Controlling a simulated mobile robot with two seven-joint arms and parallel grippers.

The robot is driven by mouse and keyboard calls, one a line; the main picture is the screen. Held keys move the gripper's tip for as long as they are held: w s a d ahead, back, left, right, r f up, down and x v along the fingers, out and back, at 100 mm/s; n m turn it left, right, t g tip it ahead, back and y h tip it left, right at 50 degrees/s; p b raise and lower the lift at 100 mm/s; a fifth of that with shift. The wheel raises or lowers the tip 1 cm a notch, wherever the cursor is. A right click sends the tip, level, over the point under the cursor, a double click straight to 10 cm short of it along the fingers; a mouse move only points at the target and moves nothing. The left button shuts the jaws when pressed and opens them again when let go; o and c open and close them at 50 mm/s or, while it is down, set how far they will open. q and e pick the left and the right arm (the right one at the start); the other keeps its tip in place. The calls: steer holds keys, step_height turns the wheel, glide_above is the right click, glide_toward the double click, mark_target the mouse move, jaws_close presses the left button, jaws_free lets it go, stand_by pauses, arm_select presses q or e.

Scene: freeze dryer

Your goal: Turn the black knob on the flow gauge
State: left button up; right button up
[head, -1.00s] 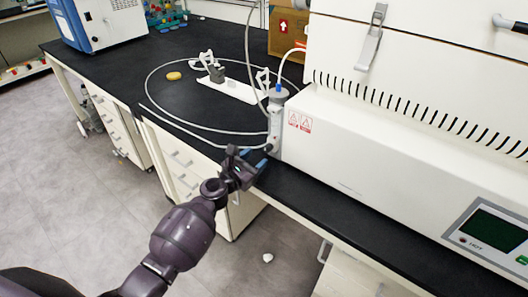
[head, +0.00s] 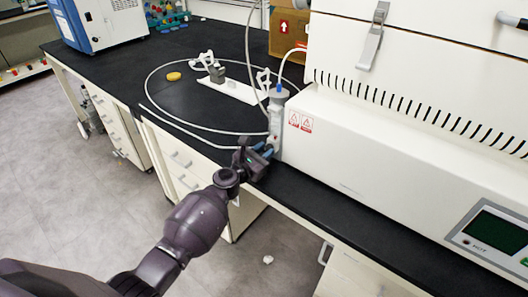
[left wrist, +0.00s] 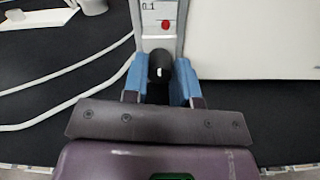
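The flow gauge (head: 276,123) is a clear upright tube with a blue top fitting, standing at the bench edge beside the white machine. In the left wrist view its lower part (left wrist: 160,12) shows a scale mark and a red dot. The black knob (left wrist: 160,66) sticks out from the gauge's base toward me. My left gripper (head: 264,150) is at the base of the gauge. Its blue fingers (left wrist: 161,82) stand on either side of the knob and look closed on it; exact contact is hard to see. My right gripper is not in view.
The large white machine (head: 400,165) stands right of the gauge. A pale hose (head: 152,85) loops over the black bench top (head: 205,100) at left. Drawers are below.

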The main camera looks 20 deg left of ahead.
arm_select(q)
steer(key=shift+c, duration=1)
steer(key=shift+f+m, duration=0.1)
steer(key=shift+m, duration=0.2)
